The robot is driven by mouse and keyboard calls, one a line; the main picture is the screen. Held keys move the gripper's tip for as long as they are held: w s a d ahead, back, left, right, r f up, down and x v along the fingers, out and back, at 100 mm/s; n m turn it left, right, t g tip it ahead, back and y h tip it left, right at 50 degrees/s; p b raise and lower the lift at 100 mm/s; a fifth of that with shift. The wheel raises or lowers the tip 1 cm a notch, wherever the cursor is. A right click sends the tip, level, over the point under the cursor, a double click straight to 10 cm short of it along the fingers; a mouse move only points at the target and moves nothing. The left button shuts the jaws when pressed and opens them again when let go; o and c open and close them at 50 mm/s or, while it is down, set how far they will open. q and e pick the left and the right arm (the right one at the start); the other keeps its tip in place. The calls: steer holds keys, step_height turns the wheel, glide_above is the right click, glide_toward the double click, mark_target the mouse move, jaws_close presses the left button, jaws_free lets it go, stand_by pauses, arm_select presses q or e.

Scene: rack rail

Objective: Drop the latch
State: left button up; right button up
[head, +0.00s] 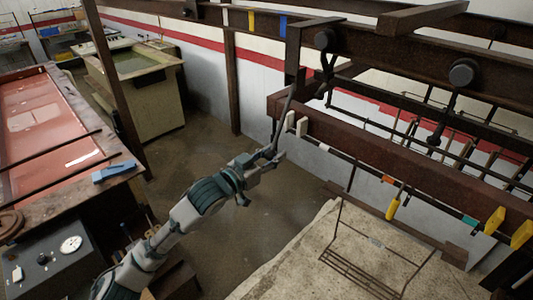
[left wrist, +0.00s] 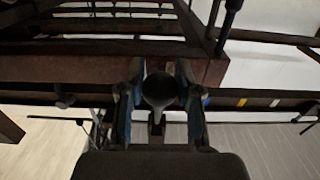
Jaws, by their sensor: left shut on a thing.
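A dark, thin latch lever (head: 284,112) hangs at the left end of the brown rack rail (head: 375,150) in the head view. My left gripper (head: 270,157) is at the lever's lower end, below and left of the rail's end. In the left wrist view the left gripper (left wrist: 160,100) is shut on the lever's dark rounded end (left wrist: 160,88), which sits between the two blue-lined fingers. The fingers hide part of the lever. My right gripper is not in view.
Dark upper beams (head: 410,55) with round rollers run above the rail. A wire rack (head: 370,255) and a yellow-handled tool (head: 393,207) hang below it over a pale slab (head: 290,265). A red-topped bench (head: 55,125) stands at left. The floor between is clear.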

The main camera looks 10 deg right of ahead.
arm_select(q)
steer(key=f+p+x, duration=0.1)
steer(key=p+x, duration=0.3)
steer(key=x, duration=0.5)
steer(key=shift+f, duration=0.4)
steer(key=o, duration=1)
steer(key=shift+a, duration=0.1)
steer(key=p+v, duration=0.1)
steer(key=v, duration=0.6)
steer(key=shift+s+a, duration=0.1)
